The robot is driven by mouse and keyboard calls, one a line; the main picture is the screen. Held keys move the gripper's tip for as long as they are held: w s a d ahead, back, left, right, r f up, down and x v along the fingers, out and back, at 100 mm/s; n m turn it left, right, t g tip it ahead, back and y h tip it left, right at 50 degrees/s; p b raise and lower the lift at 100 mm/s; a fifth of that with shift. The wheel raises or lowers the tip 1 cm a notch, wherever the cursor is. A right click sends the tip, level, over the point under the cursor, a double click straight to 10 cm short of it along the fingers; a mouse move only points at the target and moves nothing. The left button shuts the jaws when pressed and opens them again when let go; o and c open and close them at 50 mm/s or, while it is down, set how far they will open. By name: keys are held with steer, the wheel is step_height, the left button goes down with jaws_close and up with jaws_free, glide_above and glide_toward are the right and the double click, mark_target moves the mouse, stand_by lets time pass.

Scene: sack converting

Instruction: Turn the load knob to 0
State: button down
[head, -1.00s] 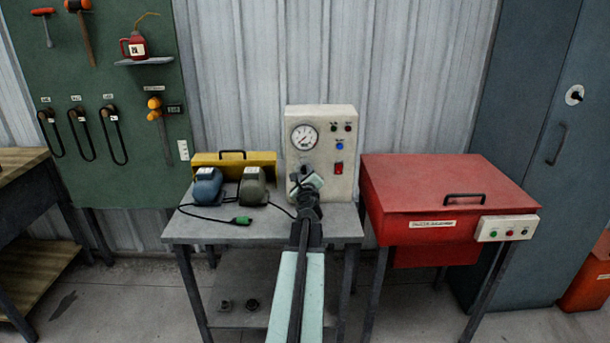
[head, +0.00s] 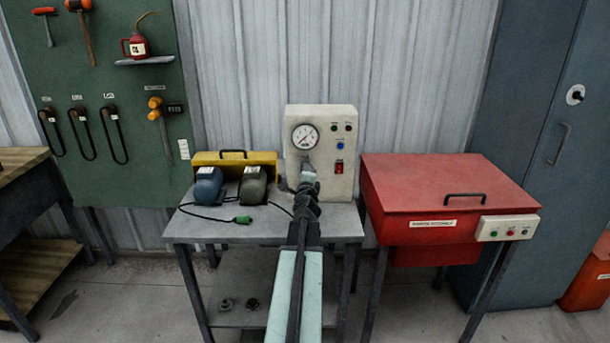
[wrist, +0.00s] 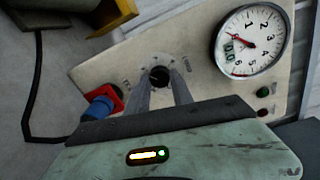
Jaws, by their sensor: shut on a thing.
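The load knob (wrist: 158,77) is a small dark round knob on the cream panel of the test box. In the wrist view my gripper (wrist: 163,88) has one pale finger on each side of it and is shut on it. The knob's pointer and the small lettering around it are too blurred to read. In the head view my gripper (head: 306,172) reaches the front of the box (head: 322,118) below the gauge and hides the knob. The round white gauge (head: 305,137) also shows in the wrist view (wrist: 252,40), with a red needle.
Blue (head: 207,186) and dark (head: 253,186) motors and a yellow case (head: 235,160) stand left on the bench (head: 215,228). A red cabinet (head: 440,190) stands to the right.

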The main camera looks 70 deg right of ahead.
steer(key=shift+s+d+r, duration=0.1)
stand_by(0.3)
steer(key=c, duration=1.1)
jaws_free()
steer(key=v, duration=0.7)
steer(key=shift+s+a, duration=0.1)
steer(key=shift+a, duration=0.25)
